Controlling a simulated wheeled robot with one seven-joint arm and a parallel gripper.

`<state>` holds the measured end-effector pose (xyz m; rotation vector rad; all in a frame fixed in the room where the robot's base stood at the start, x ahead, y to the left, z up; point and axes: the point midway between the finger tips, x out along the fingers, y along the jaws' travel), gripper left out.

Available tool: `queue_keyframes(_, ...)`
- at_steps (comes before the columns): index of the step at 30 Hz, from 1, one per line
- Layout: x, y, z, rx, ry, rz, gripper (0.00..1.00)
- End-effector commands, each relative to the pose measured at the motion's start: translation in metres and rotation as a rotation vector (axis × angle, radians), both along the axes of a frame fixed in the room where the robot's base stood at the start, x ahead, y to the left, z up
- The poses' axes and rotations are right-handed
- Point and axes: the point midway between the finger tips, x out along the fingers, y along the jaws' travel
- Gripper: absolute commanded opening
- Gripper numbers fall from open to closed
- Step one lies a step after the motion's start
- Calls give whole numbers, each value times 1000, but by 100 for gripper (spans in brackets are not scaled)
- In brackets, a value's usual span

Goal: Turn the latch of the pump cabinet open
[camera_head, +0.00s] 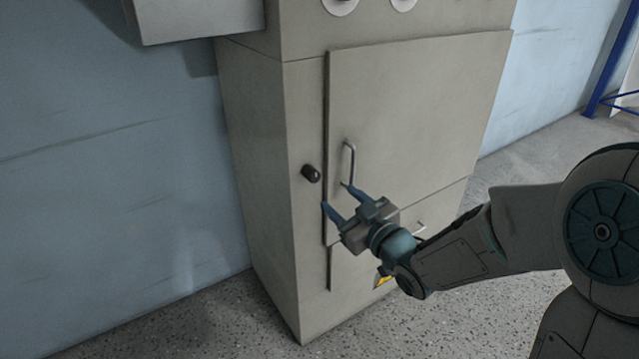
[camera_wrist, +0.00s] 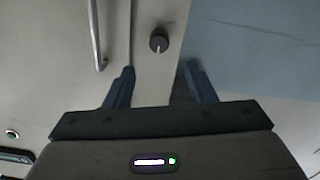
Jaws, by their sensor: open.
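The pump cabinet (camera_head: 265,150) is a tall grey-beige box with a door (camera_head: 420,110) on its front. The latch (camera_head: 311,173) is a small dark knob on the frame just left of the door's edge. In the wrist view the latch (camera_wrist: 159,40) shows a pale mark and lies beyond the fingertips, between them in the picture. My gripper (camera_head: 337,196) is in front of the cabinet, a little below and right of the latch. Its two blue fingers are apart with nothing between them. The gripper also shows in the wrist view (camera_wrist: 160,75) and appears not to touch the latch.
A vertical bar handle (camera_head: 348,163) is on the door, close to one finger; it also shows in the wrist view (camera_wrist: 95,35). A smaller panel with a handle (camera_head: 420,229) is below the door. A grey box (camera_head: 195,20) juts out at upper left. Speckled floor (camera_head: 190,320) is open in front.

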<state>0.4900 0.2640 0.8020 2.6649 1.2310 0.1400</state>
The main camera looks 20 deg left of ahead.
Motion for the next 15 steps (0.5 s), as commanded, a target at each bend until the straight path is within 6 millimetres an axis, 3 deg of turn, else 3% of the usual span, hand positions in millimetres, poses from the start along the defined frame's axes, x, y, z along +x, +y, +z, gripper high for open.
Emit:
queue_keyframes(6,31,37,-2,2,1,1,50)
queue_keyframes(15,59,69,-1,1,1,0,50)
